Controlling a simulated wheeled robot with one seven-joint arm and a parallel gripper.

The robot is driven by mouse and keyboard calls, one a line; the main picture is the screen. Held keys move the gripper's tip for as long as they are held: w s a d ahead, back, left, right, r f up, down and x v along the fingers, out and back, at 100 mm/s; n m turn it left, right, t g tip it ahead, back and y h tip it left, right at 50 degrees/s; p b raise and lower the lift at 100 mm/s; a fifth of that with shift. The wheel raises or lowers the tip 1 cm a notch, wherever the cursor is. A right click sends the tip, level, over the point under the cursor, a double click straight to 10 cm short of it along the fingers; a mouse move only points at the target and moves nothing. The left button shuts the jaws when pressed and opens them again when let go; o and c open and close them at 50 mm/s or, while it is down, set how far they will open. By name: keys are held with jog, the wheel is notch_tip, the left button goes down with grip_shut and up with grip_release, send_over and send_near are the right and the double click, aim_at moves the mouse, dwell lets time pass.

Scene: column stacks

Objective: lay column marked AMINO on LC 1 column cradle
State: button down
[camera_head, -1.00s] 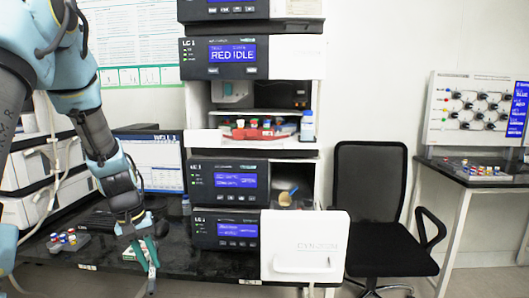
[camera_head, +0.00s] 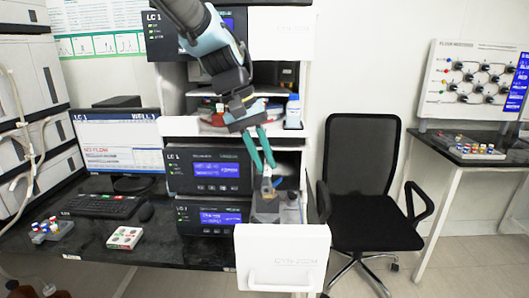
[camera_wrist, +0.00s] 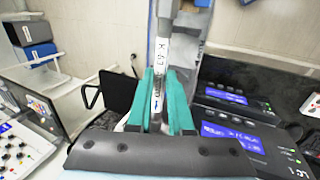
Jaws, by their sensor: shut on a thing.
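My gripper (camera_head: 267,166) hangs in front of the LC 1 stack, above its pulled-out bottom drawer. In the wrist view, its teal fingers (camera_wrist: 160,105) are shut on a slim grey column (camera_wrist: 162,50) with a white label. The label is tilted and too small to read fully, so AMINO cannot be made out. The drawer has a white front (camera_head: 282,262). Its grey inside (camera_head: 278,209) lies just below the fingertips, but the cradle's shape is not clear there. I cannot tell whether the column touches it.
LC 1 modules with blue displays (camera_head: 207,172) stand left of the drawer. A white bottle (camera_head: 293,111) stands on the shelf above. The bench holds a keyboard (camera_head: 102,206), a monitor (camera_head: 118,150), a vial rack (camera_head: 50,230) and a small white tray (camera_head: 125,237). A black chair (camera_head: 368,165) is at right.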

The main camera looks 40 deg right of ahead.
jog(key=shift+f+b, duration=3.9)
jog(key=shift+f, duration=1.5)
jog(key=shift+f+b, duration=0.3)
jog(key=shift+f, duration=0.25)
jog(key=c, duration=0.7)
grip_release()
jog(key=shift+c, duration=0.2)
jog(key=b+v, duration=0.1)
jog(key=v, duration=1)
jog(key=shift+b, duration=0.35)
